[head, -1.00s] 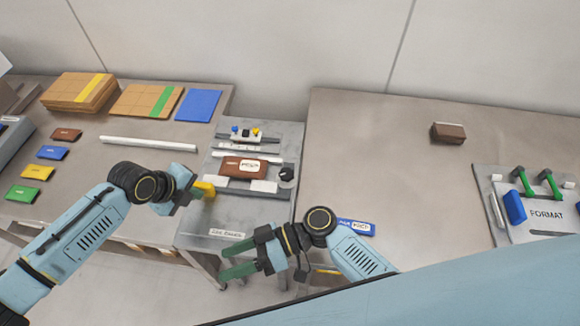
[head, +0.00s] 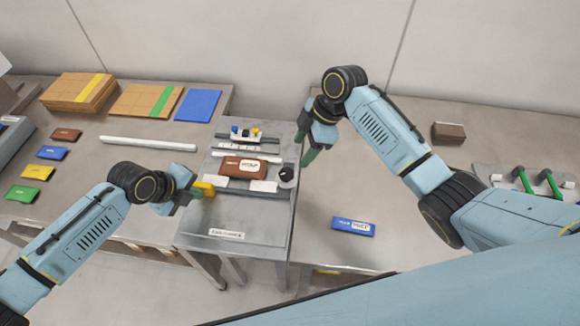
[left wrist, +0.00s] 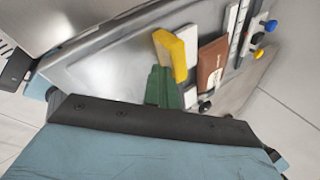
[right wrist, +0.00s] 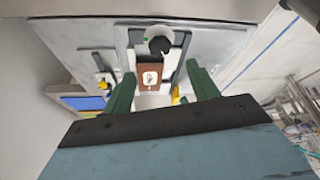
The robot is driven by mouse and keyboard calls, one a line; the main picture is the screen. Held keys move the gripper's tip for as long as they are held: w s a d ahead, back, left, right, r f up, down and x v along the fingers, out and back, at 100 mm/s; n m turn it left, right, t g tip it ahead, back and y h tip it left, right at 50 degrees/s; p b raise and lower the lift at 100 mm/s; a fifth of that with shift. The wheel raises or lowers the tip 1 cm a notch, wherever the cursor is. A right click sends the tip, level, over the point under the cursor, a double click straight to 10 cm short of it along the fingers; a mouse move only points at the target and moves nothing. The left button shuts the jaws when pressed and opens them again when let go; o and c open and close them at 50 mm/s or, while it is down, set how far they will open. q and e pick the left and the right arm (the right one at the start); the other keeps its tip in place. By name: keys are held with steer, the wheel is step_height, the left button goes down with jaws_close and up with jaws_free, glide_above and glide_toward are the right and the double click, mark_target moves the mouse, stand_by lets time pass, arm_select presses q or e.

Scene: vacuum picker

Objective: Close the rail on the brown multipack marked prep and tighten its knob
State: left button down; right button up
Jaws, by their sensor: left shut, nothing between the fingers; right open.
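The brown multipack (head: 245,168) lies in a grey fixture with a white label on top; it shows also in the left wrist view (left wrist: 212,60) and the right wrist view (right wrist: 150,76). A white rail (head: 248,156) runs along its far side, and white blocks stand along its near side. The black knob (head: 286,174) is at the fixture's right end, also in the right wrist view (right wrist: 160,45). My left gripper (head: 191,195) is shut and empty, close beside a yellow handle (head: 204,188); contact is unclear. My right gripper (head: 307,146) is open and empty, right of the knob.
Blue and yellow buttons (head: 245,132) stand behind the pack. A labelled blue pack (head: 353,226) lies on the right table, with a brown block (head: 449,132) at the back. Cartons (head: 79,92) and coloured packs sit at left. The fixture's front plate is clear.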

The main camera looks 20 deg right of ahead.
mark_target(287, 173)
steer(key=x, duration=0.9)
steer(key=c, duration=1)
